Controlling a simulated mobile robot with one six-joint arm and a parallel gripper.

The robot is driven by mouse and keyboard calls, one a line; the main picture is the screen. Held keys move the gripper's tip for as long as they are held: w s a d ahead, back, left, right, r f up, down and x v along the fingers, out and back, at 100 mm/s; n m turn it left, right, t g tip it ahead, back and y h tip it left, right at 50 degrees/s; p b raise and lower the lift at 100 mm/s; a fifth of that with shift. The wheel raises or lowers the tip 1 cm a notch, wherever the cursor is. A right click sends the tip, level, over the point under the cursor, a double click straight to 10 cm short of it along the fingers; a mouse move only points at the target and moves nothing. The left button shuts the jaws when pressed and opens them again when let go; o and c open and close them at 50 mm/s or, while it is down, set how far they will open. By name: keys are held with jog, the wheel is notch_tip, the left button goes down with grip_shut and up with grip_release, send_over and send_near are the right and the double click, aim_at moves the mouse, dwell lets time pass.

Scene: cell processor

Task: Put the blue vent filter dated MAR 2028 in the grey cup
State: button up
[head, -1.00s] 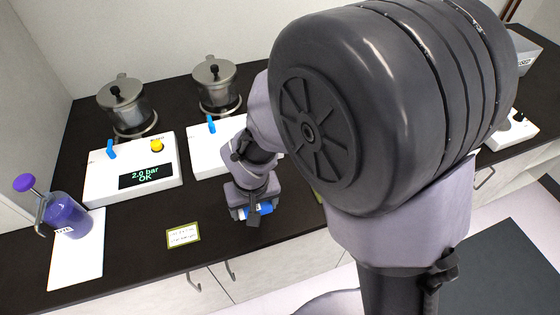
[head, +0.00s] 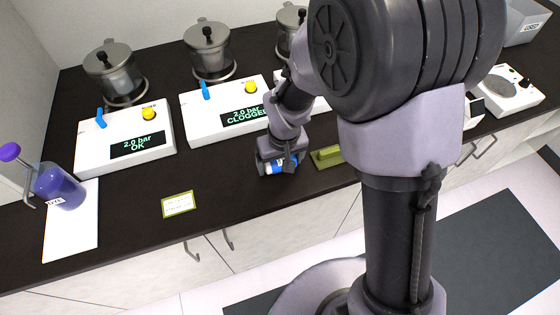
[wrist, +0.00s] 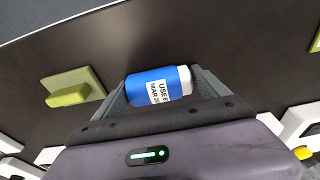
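A blue vent filter (head: 273,168) with a white end is between the fingers of my gripper (head: 282,168), just above the dark counter in front of the middle machine. In the wrist view the blue filter (wrist: 148,86) lies crosswise between the two fingers. Its white label reads "USE B…" and "MAR 20…"; the rest is cut off. My gripper (wrist: 162,88) is shut on it. I cannot make out a grey cup in either view; my arm covers part of the counter.
A green holder (head: 327,156) lies right of my gripper. White machines behind read "OK" (head: 139,145) and "CLOGGED" (head: 246,116). A purple bottle (head: 62,188) stands on a white sheet at left. A grey "USED" bin (head: 526,22) is at back right.

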jog(key=shift+o, duration=0.9)
